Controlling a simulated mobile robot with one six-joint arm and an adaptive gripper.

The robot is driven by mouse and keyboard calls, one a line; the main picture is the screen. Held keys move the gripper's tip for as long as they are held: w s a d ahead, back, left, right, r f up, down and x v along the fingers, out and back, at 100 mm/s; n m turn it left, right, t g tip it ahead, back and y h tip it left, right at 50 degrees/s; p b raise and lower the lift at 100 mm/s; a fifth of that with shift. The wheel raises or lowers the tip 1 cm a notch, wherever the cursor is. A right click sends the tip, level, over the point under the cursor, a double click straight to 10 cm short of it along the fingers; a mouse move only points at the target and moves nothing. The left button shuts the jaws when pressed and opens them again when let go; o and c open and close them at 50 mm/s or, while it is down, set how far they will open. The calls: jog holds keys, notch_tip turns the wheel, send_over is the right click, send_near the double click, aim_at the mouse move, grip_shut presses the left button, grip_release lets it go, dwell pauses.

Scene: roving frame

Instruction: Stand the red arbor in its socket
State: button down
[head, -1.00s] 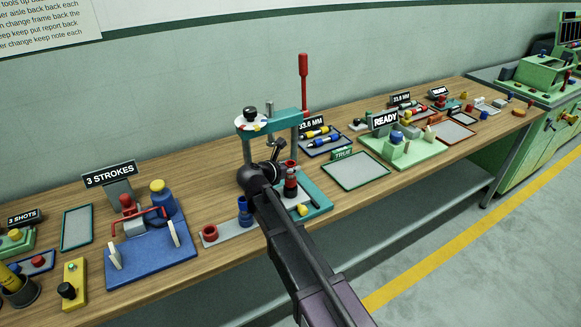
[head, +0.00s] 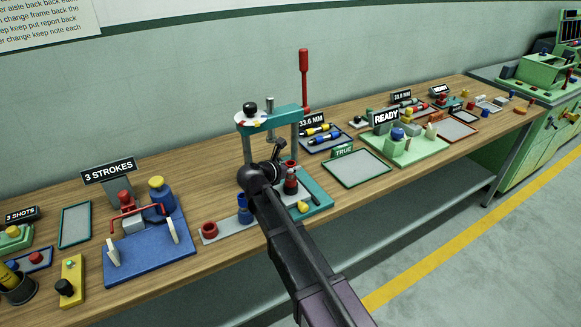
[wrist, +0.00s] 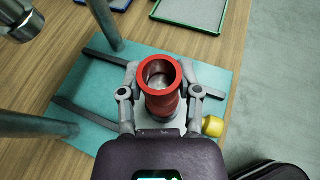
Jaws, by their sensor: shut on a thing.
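My gripper (wrist: 160,98) is shut on the red arbor (wrist: 162,103), a hollow red tube with a wide rim, seen from above with a finger on each side. In the head view the red arbor (head: 291,187) is upright over the front of the teal press base, partly covered by the dark fingers. I cannot tell whether its foot touches the plate below. A short red socket (head: 209,229) with an open top sits at the left end of a grey strip on the bench, left of my gripper.
A blue piece (head: 245,209) stands on the same strip, close beside my arm. The teal press (head: 272,120) has posts and a red lever behind my gripper. A yellow knob (head: 303,206) is on its base. A blue fixture (head: 150,250) stands at the left.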

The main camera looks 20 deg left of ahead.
jog(key=shift+c, duration=1)
grip_release()
jog(key=shift+o, duration=1)
jog(key=shift+r, duration=0.1)
notch_tip(320, 180, up, 9)
jog(key=p, duration=0.9)
